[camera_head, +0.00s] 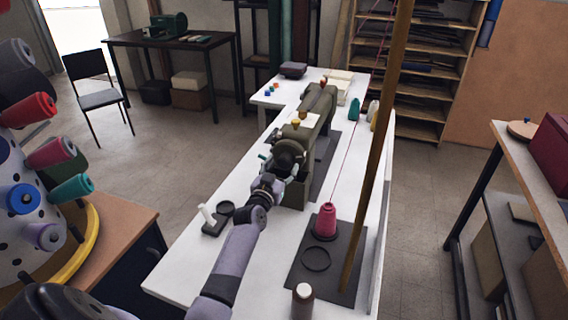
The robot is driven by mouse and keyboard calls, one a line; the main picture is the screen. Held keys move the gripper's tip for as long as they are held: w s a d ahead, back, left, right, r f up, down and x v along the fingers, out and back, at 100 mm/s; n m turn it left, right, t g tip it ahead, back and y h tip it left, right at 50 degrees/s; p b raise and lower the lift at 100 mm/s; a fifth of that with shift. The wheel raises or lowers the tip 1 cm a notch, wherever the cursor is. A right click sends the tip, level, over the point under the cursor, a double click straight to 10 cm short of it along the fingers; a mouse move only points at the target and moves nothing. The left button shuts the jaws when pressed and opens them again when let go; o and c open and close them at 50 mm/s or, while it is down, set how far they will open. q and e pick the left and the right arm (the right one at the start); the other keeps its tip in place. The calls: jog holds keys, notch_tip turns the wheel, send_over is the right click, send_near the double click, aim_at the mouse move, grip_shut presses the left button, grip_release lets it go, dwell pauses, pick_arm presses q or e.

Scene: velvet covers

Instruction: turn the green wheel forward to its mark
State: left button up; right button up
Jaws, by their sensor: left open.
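An olive-green sewing machine (310,125) stands on the long white table (188,262). At its near end is a round dark wheel (291,153), partly hidden by my left gripper. Its colour looks nearly black from here, and I cannot make out a mark on it. My left gripper (282,169) is open at the near side of this wheel. Small teal parts show beside its fingers. I cannot tell whether the fingers touch the wheel. My right gripper is not in view.
A rack of coloured spools (30,190) is at far left.

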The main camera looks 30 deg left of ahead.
pick_arm(q)
jog(key=shift+x, duration=1.15)
jog(key=c, duration=1.2)
